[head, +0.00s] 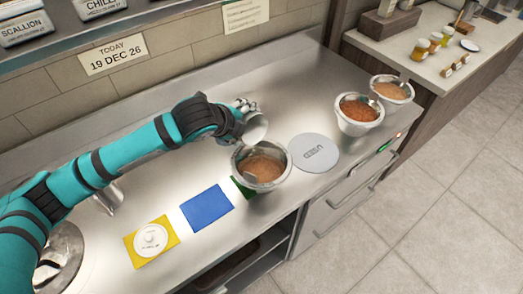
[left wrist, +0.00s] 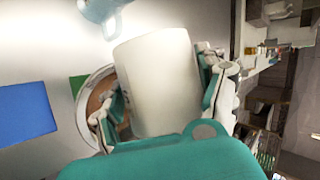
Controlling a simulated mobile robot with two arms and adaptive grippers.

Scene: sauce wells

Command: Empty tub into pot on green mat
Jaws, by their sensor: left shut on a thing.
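My left gripper (head: 246,110) is shut on a white tub (head: 255,129), held above the counter. The tub also shows large between the fingers in the left wrist view (left wrist: 158,75). It looks tilted, at the back edge of a metal pot (head: 286,174). The pot holds reddish-brown sauce and stands on the green mat (head: 242,187), which is mostly hidden under it. I cannot see into the tub or tell whether anything runs out of it. My right gripper is not in view.
A bare blue mat (head: 207,208) lies left of the pot. A yellow mat (head: 172,235) bears a round white piece (head: 150,239). A grey disc marked USED (head: 315,153) lies right of the pot. Two more filled pots (head: 359,128) (head: 391,102) stand further right.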

